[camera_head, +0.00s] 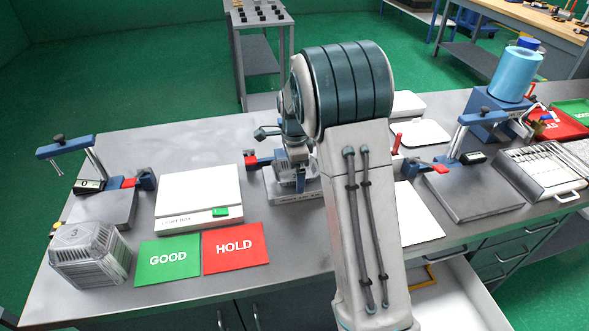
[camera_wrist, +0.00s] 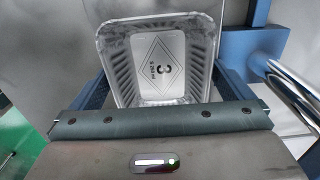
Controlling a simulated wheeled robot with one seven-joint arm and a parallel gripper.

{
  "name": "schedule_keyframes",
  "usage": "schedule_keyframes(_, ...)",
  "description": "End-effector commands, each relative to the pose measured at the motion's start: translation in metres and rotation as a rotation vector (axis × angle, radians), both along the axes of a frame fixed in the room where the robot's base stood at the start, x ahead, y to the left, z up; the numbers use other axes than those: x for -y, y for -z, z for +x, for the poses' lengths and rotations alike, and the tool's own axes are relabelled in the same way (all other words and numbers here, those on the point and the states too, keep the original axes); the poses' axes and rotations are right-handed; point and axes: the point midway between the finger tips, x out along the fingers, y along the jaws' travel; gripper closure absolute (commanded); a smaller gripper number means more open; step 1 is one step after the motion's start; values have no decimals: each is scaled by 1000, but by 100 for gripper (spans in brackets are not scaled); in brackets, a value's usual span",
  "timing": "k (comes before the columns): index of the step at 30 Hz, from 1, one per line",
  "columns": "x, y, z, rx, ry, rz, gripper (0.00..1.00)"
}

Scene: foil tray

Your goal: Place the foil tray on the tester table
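A silver foil tray (camera_wrist: 112,55) marked with a 3 shows in the wrist view, open side toward the camera. My gripper (camera_wrist: 160,66) has its two blue fingers wide apart, one at each side of the tray. The fingertips appear close to the side walls; whether they press on them I cannot tell. Blue and bright metal parts of a tester (camera_wrist: 252,45) stand just right of the tray. The middle tester table (camera_head: 293,197) shows partly behind my arm.
A foil tray stack (camera_head: 90,255) stands at the left front. Beside it lie a green GOOD card (camera_head: 168,261) and a red HOLD card (camera_head: 236,249). A white box (camera_head: 198,196) and a left tester (camera_head: 103,206) stand behind. Another tester (camera_head: 473,192) is at the right.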

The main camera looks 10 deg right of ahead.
Motion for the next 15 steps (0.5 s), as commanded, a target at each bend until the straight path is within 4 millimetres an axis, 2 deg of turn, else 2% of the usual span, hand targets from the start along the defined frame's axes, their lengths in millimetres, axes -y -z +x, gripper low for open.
schedule_keyframes(4,0,-2,0,0,0,0,0)
schedule_keyframes(8,0,-13,1,3,0,0,0)
schedule_keyframes(15,0,-63,1,5,0,1,0)
